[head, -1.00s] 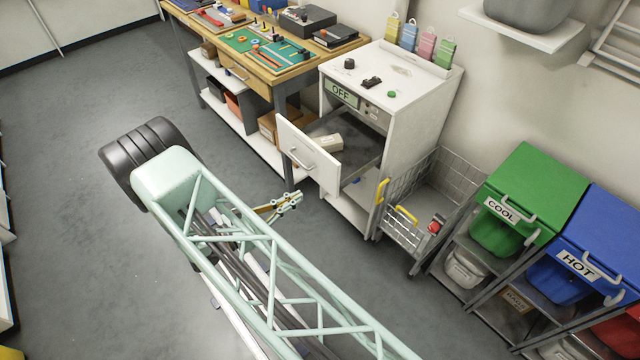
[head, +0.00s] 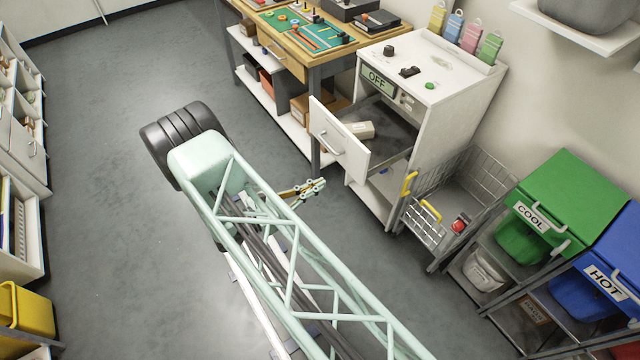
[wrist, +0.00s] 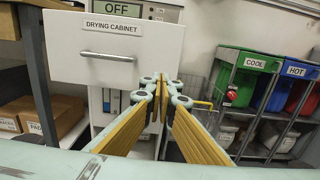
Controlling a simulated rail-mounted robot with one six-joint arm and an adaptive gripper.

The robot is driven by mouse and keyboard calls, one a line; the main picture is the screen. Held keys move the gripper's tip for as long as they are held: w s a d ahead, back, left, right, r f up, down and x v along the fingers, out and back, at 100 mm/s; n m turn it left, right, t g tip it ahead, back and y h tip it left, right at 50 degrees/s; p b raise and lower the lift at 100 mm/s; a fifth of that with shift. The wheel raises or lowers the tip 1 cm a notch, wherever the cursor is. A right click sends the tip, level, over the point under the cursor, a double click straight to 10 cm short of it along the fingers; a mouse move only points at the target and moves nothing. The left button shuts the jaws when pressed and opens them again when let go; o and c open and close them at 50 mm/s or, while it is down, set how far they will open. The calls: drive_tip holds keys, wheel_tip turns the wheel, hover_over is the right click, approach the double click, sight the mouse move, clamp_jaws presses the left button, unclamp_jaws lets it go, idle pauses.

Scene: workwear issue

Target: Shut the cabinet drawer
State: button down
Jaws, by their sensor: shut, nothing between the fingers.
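The white cabinet (head: 455,85) stands against the wall, with an "OFF" display on its front. Its drawer (head: 338,143) is pulled well out, and a small pale box (head: 360,129) lies inside. In the wrist view the drawer front (wrist: 65,48) faces me, with a bar handle (wrist: 108,57) and a "DRYING CABINET" label above. My gripper (head: 318,186) is shut and empty, in front of and below the drawer in the head view. In the wrist view its fingertips (wrist: 160,84) overlap the drawer front's lower right edge; I cannot tell whether they touch it.
A wire basket (head: 440,215) with yellow handles stands just right of the cabinet. Green (head: 565,190) and blue (head: 612,255) bins stand farther right. A workbench (head: 290,45) is to the left. The floor (head: 110,240) on the left is clear.

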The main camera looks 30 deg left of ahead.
sight(355, 165)
drive_tip(key=shift+b+x, duration=0.55)
drive_tip(key=shift+x, duration=5.8)
drive_tip(key=shift+d, duration=0.1)
drive_tip(key=shift+w, duration=0.15)
